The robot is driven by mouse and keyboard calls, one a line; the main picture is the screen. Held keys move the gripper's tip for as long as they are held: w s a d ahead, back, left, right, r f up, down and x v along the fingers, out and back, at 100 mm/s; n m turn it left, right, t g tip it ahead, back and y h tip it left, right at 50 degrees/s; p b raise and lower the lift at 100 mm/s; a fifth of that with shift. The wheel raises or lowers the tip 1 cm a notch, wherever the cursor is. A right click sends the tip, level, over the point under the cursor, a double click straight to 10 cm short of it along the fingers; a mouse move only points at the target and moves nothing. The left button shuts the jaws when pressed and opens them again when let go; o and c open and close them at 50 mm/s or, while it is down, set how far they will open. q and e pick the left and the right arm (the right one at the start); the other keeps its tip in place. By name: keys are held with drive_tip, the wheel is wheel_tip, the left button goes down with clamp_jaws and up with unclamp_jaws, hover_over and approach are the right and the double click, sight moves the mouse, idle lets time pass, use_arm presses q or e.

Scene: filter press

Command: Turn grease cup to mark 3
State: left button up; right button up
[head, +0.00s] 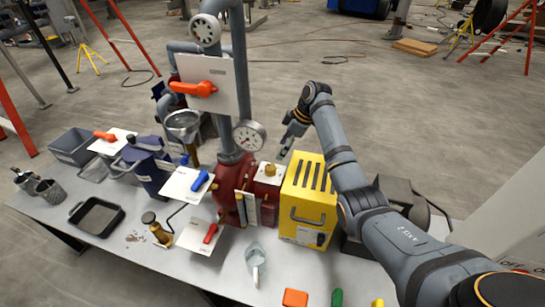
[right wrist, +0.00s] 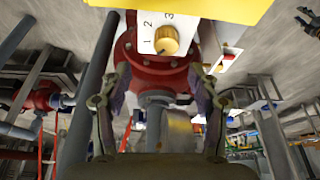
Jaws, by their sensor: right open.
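The grease cup is a brass knob (head: 270,170) on a white plate (head: 266,180) on top of the red pump body. In the right wrist view the knob (right wrist: 166,40) sits beside the printed marks 1, 2 and 3 on its plate. I cannot tell which mark it points to. My right gripper (head: 284,152) is above and slightly right of the knob in the head view. In the right wrist view its two fingers (right wrist: 160,75) are apart with nothing between them, and the knob is ahead, not touched. My left gripper is not in view.
A yellow box with a handle (head: 308,205) stands right beside the pump. A pressure gauge (head: 249,136) and a grey vertical pipe (head: 238,60) rise just left of my gripper.

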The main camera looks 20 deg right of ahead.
sight(271, 167)
drive_tip(key=x, duration=0.2)
drive_tip(key=p+x, duration=0.1)
drive_tip(key=x, duration=0.1)
drive_tip(key=s+x, duration=0.1)
drive_tip(key=x, duration=0.2)
drive_tip(key=shift+a, duration=0.3)
drive_tip(key=shift+x, duration=1.15)
drive_tip(key=shift+f, duration=0.25)
drive_tip(key=shift+w, duration=0.1)
drive_tip(key=shift+c, duration=1)
drive_tip(key=c, duration=1)
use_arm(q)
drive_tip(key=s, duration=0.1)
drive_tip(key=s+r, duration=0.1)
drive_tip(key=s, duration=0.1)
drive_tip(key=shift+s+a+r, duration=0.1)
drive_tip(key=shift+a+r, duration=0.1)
use_arm(e)
drive_tip(key=shift+o, duration=0.2)
